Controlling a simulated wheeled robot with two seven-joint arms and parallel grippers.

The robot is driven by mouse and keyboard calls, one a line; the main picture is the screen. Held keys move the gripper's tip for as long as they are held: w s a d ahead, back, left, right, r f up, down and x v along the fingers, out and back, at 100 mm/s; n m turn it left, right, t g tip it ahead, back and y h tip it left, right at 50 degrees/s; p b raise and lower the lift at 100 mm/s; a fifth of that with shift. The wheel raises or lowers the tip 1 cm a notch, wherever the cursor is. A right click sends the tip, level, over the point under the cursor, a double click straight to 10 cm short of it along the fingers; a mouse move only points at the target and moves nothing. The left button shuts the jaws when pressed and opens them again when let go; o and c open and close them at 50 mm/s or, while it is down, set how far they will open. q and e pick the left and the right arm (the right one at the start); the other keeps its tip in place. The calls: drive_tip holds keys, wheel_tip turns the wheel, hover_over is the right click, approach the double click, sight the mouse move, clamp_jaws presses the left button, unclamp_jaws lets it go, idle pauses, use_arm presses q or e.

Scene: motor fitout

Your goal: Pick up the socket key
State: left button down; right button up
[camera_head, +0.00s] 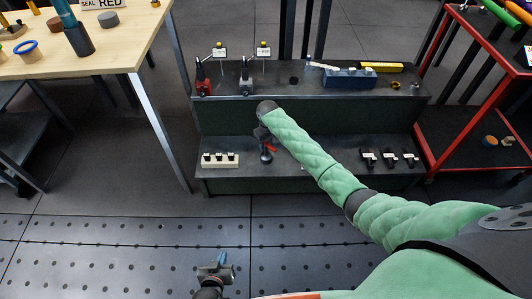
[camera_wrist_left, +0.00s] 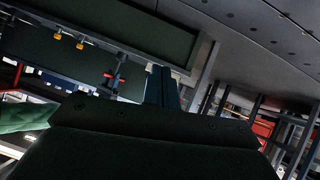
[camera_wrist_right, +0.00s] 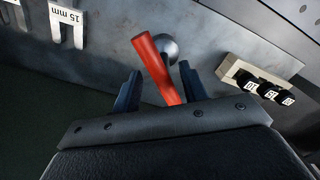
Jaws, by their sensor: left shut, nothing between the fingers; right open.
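The socket key, a red bar with a round grey metal part, shows between the fingers in the right wrist view (camera_wrist_right: 150,60). Its red part also shows low on the shelf unit in the head view (camera_head: 272,149). My right gripper (camera_wrist_right: 160,74) is open, with a blue finger on each side of the red bar; I cannot tell whether either touches it. In the head view my right gripper (camera_head: 263,134) points down over the lower shelf. My left gripper (camera_head: 222,262) is shut and empty at the bottom of the head view; its closed fingers show in the left wrist view (camera_wrist_left: 162,85).
A pale block with several dark sockets (camera_head: 220,160) sits left of the key on the lower shelf (camera_head: 330,176). The upper shelf holds a blue box (camera_head: 350,78). A wooden table (camera_head: 125,50) is at left.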

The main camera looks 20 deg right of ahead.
sight(266, 156)
drive_tip(key=f, duration=0.4)
drive_tip(key=shift+w+a+b, duration=0.1)
drive_tip(key=shift+a+b, duration=0.2)
drive_tip(key=shift+b, duration=0.1)
use_arm(q)
drive_tip(key=w+r+t, duration=0.3)
drive_tip(key=w+r, duration=0.2)
drive_tip(key=r, duration=0.4)
drive_tip(key=shift+w+d+r+t+h, duration=0.3)
drive_tip(key=shift+w+r+h, duration=0.05)
drive_tip(key=shift+r+h, duration=0.05)
use_arm(e)
drive_tip(key=shift+c, duration=0.2)
clamp_jaws()
